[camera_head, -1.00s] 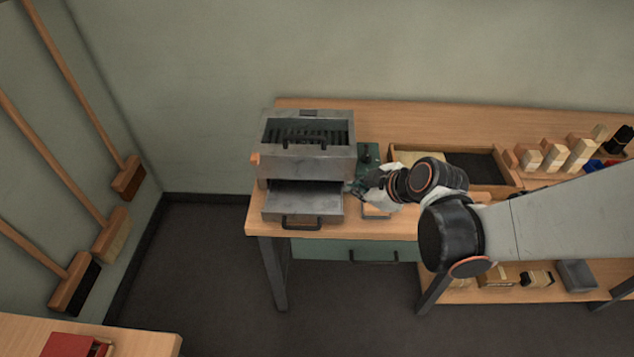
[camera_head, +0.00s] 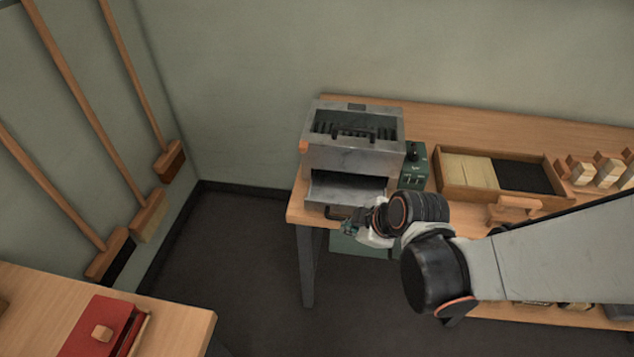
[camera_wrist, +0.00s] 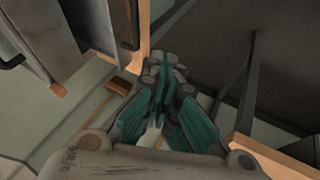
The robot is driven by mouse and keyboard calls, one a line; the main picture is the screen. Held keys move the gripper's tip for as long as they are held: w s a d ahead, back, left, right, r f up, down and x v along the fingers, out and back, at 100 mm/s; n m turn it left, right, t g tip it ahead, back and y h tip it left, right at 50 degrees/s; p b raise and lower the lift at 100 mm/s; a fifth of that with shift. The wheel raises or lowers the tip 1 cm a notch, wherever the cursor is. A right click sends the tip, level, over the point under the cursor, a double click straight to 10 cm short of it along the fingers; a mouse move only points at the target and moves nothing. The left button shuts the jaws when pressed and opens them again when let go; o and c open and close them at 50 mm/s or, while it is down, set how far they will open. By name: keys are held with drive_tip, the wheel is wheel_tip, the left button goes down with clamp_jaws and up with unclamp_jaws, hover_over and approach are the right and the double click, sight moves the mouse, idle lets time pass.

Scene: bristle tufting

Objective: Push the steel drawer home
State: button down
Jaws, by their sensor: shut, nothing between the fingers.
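The steel drawer (camera_head: 345,192) sticks out of the lower front of the grey steel machine (camera_head: 352,157), with its dark inside showing. The left part of its dark front handle (camera_head: 334,212) shows; my wrist covers the right part. My gripper (camera_head: 350,229) is in front of the drawer, near the handle, at the table's front edge. I cannot tell whether it touches the drawer. In the wrist view the teal fingers (camera_wrist: 165,88) are shut together with nothing between them. Grey metal (camera_wrist: 95,40) shows at the upper left there.
A green control box (camera_head: 413,168) stands right of the machine. A wooden tray (camera_head: 500,190) and a wooden block (camera_head: 513,209) lie farther right. Long brooms (camera_head: 150,215) lean on the left wall. A second table with a red box (camera_head: 95,328) is at lower left. Open floor lies between.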

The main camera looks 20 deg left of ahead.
sight(342, 220)
drive_tip(key=shift+w+a+f+b, duration=0.75)
drive_tip(key=shift+w+f, duration=0.3)
drive_tip(key=shift+f, duration=0.15)
drive_tip(key=shift+w+a+f+b, duration=0.7)
drive_tip(key=shift+w+a+f, duration=0.25)
drive_tip(key=shift+f, duration=0.3)
drive_tip(key=shift+w+a+f+b, duration=0.75)
drive_tip(key=shift+w+f, duration=0.35)
drive_tip(key=shift+f, duration=0.1)
